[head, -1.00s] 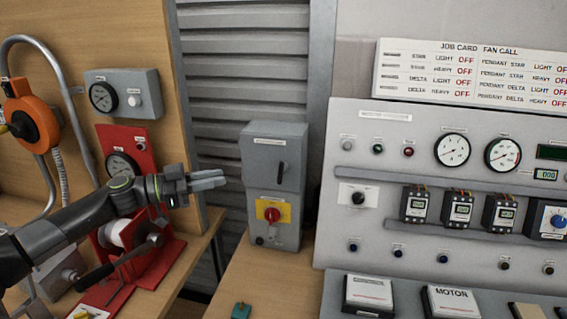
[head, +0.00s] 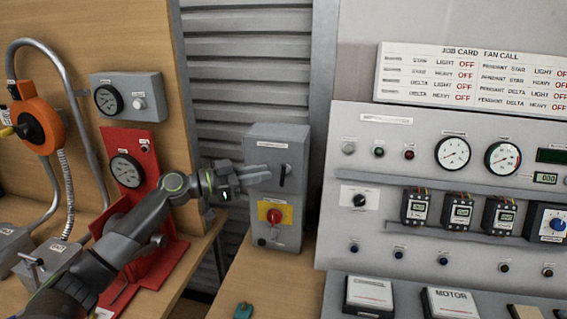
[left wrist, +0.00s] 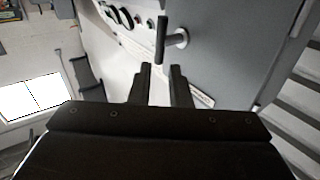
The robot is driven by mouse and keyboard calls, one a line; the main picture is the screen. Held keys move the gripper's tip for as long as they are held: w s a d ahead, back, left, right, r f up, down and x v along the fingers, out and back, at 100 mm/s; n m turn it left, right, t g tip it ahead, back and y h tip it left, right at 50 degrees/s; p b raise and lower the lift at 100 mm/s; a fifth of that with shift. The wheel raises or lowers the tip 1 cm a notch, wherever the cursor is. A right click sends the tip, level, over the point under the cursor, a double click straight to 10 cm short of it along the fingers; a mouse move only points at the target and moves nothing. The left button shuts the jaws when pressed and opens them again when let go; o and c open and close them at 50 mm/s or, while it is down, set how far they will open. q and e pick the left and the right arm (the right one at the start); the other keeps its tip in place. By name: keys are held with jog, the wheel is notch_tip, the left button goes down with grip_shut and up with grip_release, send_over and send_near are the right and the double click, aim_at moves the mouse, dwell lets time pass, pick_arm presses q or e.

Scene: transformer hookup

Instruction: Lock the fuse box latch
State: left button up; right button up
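The grey fuse box (head: 296,155) stands upright on the wooden bench, with a black latch handle (head: 282,176) on its front and a red knob on a yellow plate (head: 274,215) below. My left gripper (head: 262,173) is just left of the handle in the head view. In the left wrist view its two fingers (left wrist: 161,73) are apart, with nothing between them. The handle (left wrist: 162,40) stands out on a round stem (left wrist: 178,38), just beyond the fingertips and roughly in line with the gap. Contact is not visible. My right gripper is not in view.
A grey control panel (head: 340,225) with dials stands right of the box. A red gauge stand (head: 140,150) is behind my left arm. A small teal piece (head: 243,311) lies on the bench. The bench in front of the box is mostly clear.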

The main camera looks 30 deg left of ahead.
aim_at(284, 169)
pick_arm(q)
jog(key=p+x, duration=0.2)
jog(key=x, duration=0.4)
jog(key=shift+w+d+r+p, duration=0.1)
jog(key=shift+p, duration=0.25)
jog(key=shift+w+d, duration=0.1)
jog(key=shift+d, duration=0.05)
grip_shut()
